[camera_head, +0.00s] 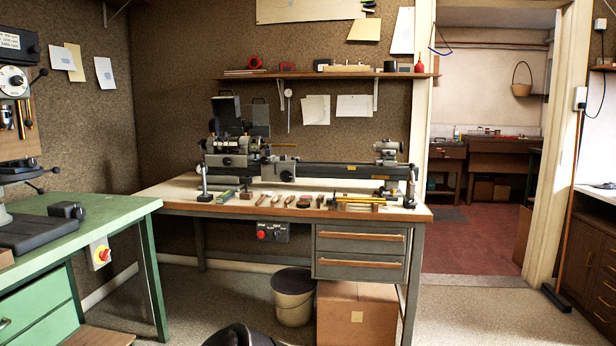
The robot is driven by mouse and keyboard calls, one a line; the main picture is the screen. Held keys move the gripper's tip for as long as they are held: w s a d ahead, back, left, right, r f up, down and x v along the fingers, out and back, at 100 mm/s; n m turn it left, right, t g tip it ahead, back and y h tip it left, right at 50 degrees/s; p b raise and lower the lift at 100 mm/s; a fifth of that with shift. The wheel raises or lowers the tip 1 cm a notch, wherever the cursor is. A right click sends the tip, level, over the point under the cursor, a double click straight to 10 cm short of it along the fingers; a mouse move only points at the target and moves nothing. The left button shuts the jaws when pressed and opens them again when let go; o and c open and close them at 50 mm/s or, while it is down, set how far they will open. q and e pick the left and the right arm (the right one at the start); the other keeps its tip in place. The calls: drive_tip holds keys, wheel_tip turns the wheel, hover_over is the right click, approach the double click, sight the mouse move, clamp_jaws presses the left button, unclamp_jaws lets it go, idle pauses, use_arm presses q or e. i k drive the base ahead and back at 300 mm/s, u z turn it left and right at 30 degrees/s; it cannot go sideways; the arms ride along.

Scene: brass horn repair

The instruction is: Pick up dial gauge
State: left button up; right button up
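I cannot pick out the dial gauge for certain. A small round white-faced item with a long thin stem (289,108) hangs on the brown wall below the shelf and looks like a dial instrument. A dark upright stand (204,184) is at the left front of the wooden-topped workbench (165,192), and another upright fixture (410,186) is at its right end. They are too small to tell whether either carries a gauge. Neither of my grippers is in view.
A lathe (330,170) fills the workbench's back, with several small tools along the front edge. A green bench (100,212) stands left. A bucket (293,297) and cardboard box (358,314) sit below. A dark rounded shape (240,336) shows at the bottom. An open doorway is right.

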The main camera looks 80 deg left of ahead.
sight(202, 167)
drive_tip(key=u, duration=3.25)
